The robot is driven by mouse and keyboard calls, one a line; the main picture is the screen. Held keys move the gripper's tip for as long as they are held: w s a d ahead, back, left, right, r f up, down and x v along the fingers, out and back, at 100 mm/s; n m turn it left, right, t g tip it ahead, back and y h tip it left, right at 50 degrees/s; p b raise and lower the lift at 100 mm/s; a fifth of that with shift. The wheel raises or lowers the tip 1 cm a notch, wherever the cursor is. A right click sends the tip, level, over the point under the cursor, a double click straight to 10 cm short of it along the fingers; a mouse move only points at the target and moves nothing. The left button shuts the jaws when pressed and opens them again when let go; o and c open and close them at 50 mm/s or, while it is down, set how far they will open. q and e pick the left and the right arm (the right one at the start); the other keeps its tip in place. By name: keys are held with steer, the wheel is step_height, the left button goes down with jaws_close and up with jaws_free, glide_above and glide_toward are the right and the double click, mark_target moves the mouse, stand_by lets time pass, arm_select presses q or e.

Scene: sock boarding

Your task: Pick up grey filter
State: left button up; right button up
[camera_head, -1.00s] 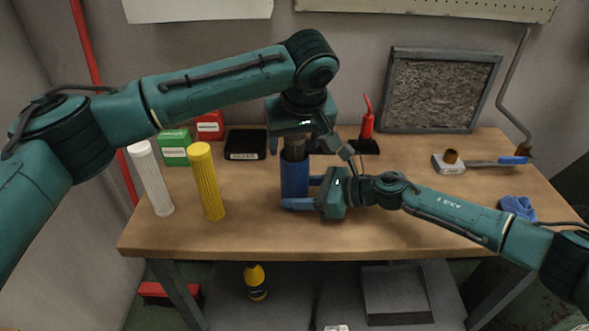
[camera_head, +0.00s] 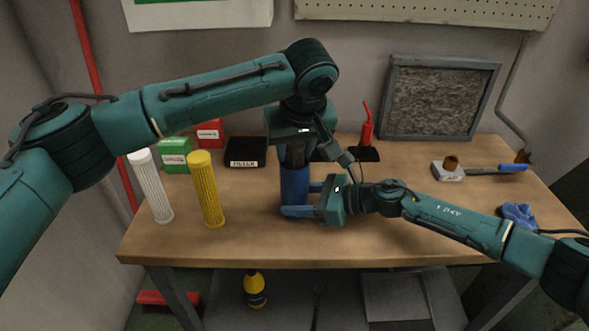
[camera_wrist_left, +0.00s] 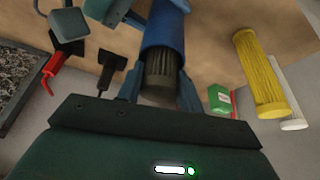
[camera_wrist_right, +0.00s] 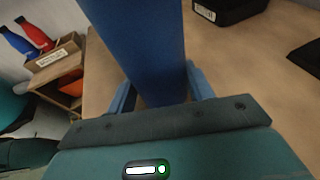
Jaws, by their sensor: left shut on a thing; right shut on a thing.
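The grey filter (camera_wrist_left: 160,72) is a dark, ribbed cylinder. It sticks out of the blue sleeve (camera_wrist_left: 163,25), which covers the rest of it. My left gripper (camera_wrist_left: 160,95) is shut around the filter's bare end, with one finger on each side. In the head view the blue sleeve (camera_head: 294,188) stands upright on the table, and my left gripper (camera_head: 295,155) comes down on it from above. My right gripper (camera_head: 300,200) is shut on the blue sleeve from the right side, low near the tabletop. In the right wrist view the sleeve (camera_wrist_right: 140,45) lies between its fingers.
A white filter (camera_head: 152,188) and a yellow filter (camera_head: 206,190) stand at the left. Behind are a green box (camera_head: 175,156), red box (camera_head: 210,133), black tray (camera_head: 245,163) and red-handled tool (camera_head: 367,125). A framed panel (camera_head: 388,105) leans at the back. The table's front is clear.

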arm_select(q)
steer(key=shift+r, duration=0.1)
step_height(320, 180, up, 18)
stand_by(0.4)
arm_select(e)
steer(key=o, duration=0.8)
steer(key=shift+o, duration=0.2)
steer(key=shift+d, duration=0.1)
